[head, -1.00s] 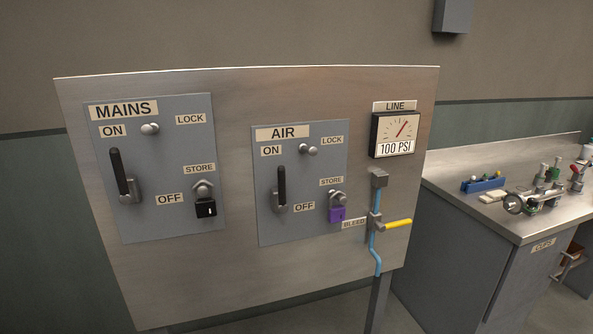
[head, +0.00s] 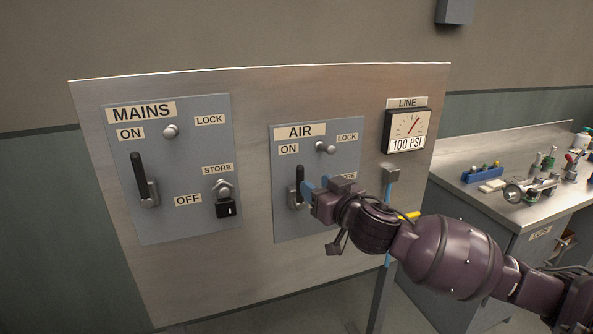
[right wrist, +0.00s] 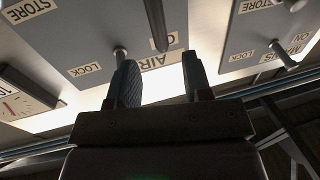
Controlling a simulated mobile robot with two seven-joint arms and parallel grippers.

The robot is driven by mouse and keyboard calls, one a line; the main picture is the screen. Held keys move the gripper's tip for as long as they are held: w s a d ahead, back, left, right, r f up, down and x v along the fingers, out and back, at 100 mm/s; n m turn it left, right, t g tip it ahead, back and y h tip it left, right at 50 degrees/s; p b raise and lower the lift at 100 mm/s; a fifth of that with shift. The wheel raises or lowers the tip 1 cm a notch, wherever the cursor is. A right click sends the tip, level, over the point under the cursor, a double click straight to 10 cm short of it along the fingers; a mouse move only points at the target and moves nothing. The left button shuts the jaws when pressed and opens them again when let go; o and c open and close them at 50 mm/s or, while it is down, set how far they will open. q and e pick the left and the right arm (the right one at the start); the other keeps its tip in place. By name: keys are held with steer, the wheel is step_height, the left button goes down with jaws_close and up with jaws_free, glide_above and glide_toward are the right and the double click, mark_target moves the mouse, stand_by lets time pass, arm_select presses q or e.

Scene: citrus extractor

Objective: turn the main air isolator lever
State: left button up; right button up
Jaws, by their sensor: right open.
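The air isolator lever (head: 299,181) has a black handle on the grey AIR plate (head: 282,223). Its handle points up, beside the ON label. My right gripper (head: 313,187) is open, with its blue fingers just right of the handle in the head view; I cannot tell if they touch it. In the right wrist view the black handle (right wrist: 155,24) shows beyond and between the two open fingers (right wrist: 164,82). My right gripper and arm hide the AIR plate's lower right, including its padlock and OFF label. My left gripper is not in view.
The MAINS plate (head: 186,228) at left has its own lever (head: 140,178), pointing up, and a black padlock (head: 226,208). The line gauge (head: 406,130) reads 100 PSI. The yellow bleed handle (head: 408,215) is mostly behind my arm. A cluttered bench (head: 463,172) stands at right.

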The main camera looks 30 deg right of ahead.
mark_target(302, 176)
steer(key=w, duration=0.9)
steer(key=shift+w+d+p, duration=0.1)
steer(key=shift+d+p, duration=0.05)
steer(key=shift+p, duration=0.2)
jaws_close()
